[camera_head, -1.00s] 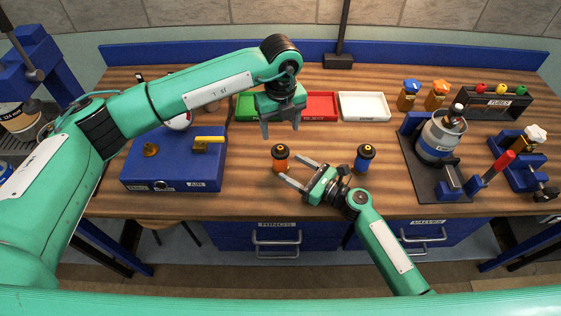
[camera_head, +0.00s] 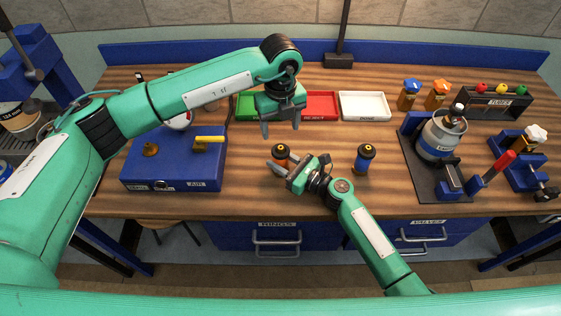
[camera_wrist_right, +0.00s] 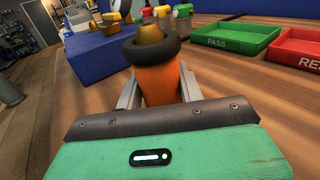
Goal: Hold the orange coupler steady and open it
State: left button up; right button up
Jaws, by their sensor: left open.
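The orange coupler (camera_head: 281,152), with a dark ring at its top, stands upright on the wooden bench. In the right wrist view its orange body (camera_wrist_right: 160,85) and thick black ring sit between my fingers. My right gripper (camera_head: 283,162) is low at the coupler, one finger on each side. The fingers look spread around it, and I cannot tell whether they touch it. The coupler's lower part is hidden by my gripper. My left gripper (camera_head: 281,127) is open and empty, pointing down above and behind the coupler in the head view.
A blue coupler (camera_head: 365,160) stands to the right. A blue box (camera_head: 172,172) with a yellow handle is on the left. Green (camera_head: 245,108), red (camera_head: 321,106) and white (camera_head: 364,106) trays lie behind. A grey canister (camera_head: 437,138) on a dark stand is at right.

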pick_arm(q)
jog(key=shift+c, duration=0.3)
pick_arm(e)
grip_shut()
pick_arm(q)
jog(key=shift+s+d+f+m+h, duration=0.15)
jog(key=shift+d+m+h, duration=0.15)
jog(key=shift+d, duration=0.15)
jog(key=s+d+r+m+g+h, duration=0.1)
jog(key=s+d+m+h, duration=0.35)
jog(key=d, duration=0.25)
jog(key=s+d+r+m+g+h, duration=0.1)
jog(key=s+d+m+h, duration=0.25)
jog(key=d+h, duration=0.3)
jog(key=s+d+r+m+t+h, duration=0.2)
jog(key=d+r+m+t+h, duration=0.1)
jog(key=d+r+t+h, duration=0.4)
jog(key=w+a+r+n+t+y, duration=0.1)
jog(key=w+a+r+n+t, duration=0.1)
jog(key=a+n+t, duration=0.5)
jog(key=t+y, duration=0.2)
jog(key=y, duration=1.6)
send_near(279, 152)
jog(key=shift+g, duration=0.3)
jog(key=x, duration=0.8)
jog(key=shift+w+r, duration=0.1)
jog(key=shift+w, duration=0.35)
